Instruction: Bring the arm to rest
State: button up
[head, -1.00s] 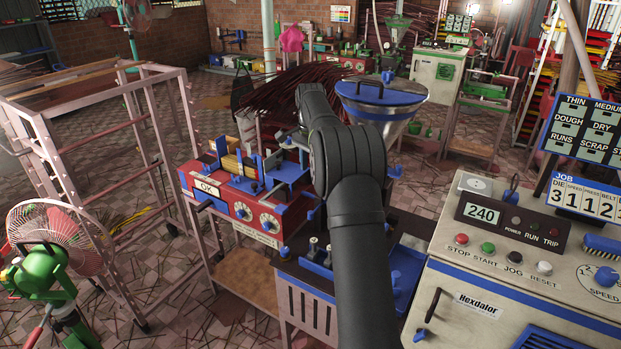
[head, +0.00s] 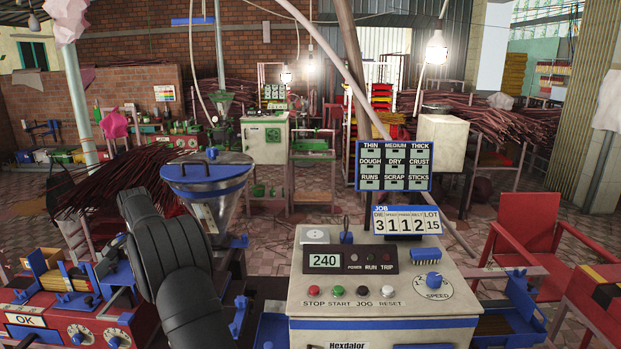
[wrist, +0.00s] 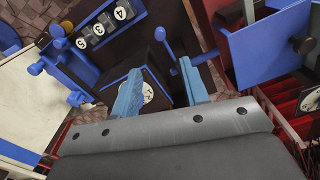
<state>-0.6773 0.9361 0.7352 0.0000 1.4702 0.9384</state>
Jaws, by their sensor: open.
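My dark arm (head: 175,265) rises at the lower left of the head view, in front of the red machine and the hopper. My gripper is hidden behind the arm there. In the wrist view my gripper (wrist: 162,84) shows two light blue fingers, spread apart, with nothing held between them. A dark box with a white round dial (wrist: 148,92) lies beyond the fingers; whether they touch it I cannot tell.
The red machine (head: 45,322) with an OK plate and the blue-rimmed hopper (head: 215,200) stand close to the arm. The control console (head: 375,285), reading 240, stands to its right. A red chair (head: 525,240) is at the right.

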notch_tip(320, 180, down, 13)
jog(key=shift+d+f, duration=0.1)
jog(key=shift+f, duration=0.1)
jog(key=shift+d+r, duration=0.1)
jog(key=shift+d, duration=0.35)
jog(key=o, duration=1.3)
jog(key=shift+w+d+r, duration=0.1)
jog(key=shift+r, duration=0.15)
jog(key=s+d+r+t+y, duration=0.1)
jog(key=d+r+y, duration=0.1)
jog(key=d+r, duration=0.5)
jog(key=s+d+r+m+y, duration=0.1)
jog(key=d+r+y, duration=0.15)
jog(key=r, duration=0.85)
jog(key=s+d+r+t+y, duration=0.1)
jog(key=d+r, duration=0.4)
jog(key=r, duration=0.4)
jog(key=x, duration=0.9)
jog(key=shift+a+f, duration=0.2)
jog(key=shift+f, duration=0.05)
